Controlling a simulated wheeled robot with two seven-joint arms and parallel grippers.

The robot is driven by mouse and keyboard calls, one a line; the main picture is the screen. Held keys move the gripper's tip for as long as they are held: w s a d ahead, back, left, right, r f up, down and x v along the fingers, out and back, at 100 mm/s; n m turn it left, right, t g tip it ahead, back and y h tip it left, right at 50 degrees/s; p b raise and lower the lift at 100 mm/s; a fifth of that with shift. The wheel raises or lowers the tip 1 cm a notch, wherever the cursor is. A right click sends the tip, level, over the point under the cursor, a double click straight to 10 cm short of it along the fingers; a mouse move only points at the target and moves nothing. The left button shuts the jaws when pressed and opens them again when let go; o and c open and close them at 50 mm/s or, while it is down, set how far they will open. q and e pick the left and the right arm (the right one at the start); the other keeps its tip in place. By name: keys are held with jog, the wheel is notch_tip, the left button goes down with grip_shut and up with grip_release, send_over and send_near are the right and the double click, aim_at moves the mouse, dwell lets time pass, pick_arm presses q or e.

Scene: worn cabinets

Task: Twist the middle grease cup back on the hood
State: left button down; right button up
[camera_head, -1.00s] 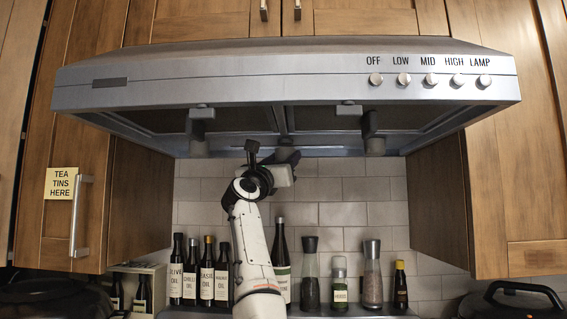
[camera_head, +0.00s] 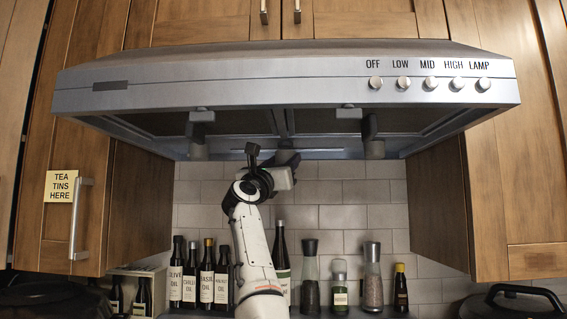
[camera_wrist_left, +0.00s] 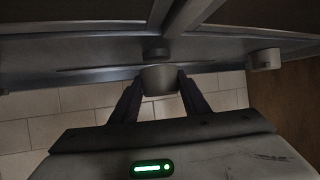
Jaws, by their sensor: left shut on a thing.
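The range hood (camera_head: 230,85) spans the upper part of the head view. My left gripper (camera_wrist_left: 158,93) is shut on the middle grease cup (camera_wrist_left: 159,80), a small grey cup held between its two fingers. The cup is at the hood's rear underside, just below a round fitting (camera_wrist_left: 158,54); I cannot tell whether it is threaded on. In the head view the cup (camera_head: 287,157) is partly hidden behind my gripper. My right gripper is not in view.
A row of oil bottles (camera_head: 207,275), pepper and salt mills (camera_head: 372,277) and a jar stands on the shelf below. Wooden cabinets flank the hood; the left one has a handle (camera_head: 80,219) and a yellow note (camera_head: 61,186). Tiled wall (camera_head: 345,190) lies behind.

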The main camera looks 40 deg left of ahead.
pick_arm(q)
jog(key=shift+r, duration=0.15)
jog(key=shift+r, duration=1)
jog(key=shift+d+n+g+y, duration=0.2)
jog(key=shift+n+g+y, duration=0.75)
jog(key=shift+y, duration=0.85)
jog(key=shift+a, duration=0.15)
jog(key=shift+w+d+n+g+y, duration=0.1)
jog(key=shift+d+n+g+y, duration=0.05)
jog(key=shift+n+g+y, duration=0.5)
jog(key=shift+d+n+g+y, duration=0.1)
jog(key=shift+n+g+y, duration=0.25)
jog(key=shift+y, duration=0.5)
jog(key=shift+a+n+g+y, duration=0.2)
jog(key=shift+n+g+y, duration=0.05)
jog(key=shift+y, duration=0.05)
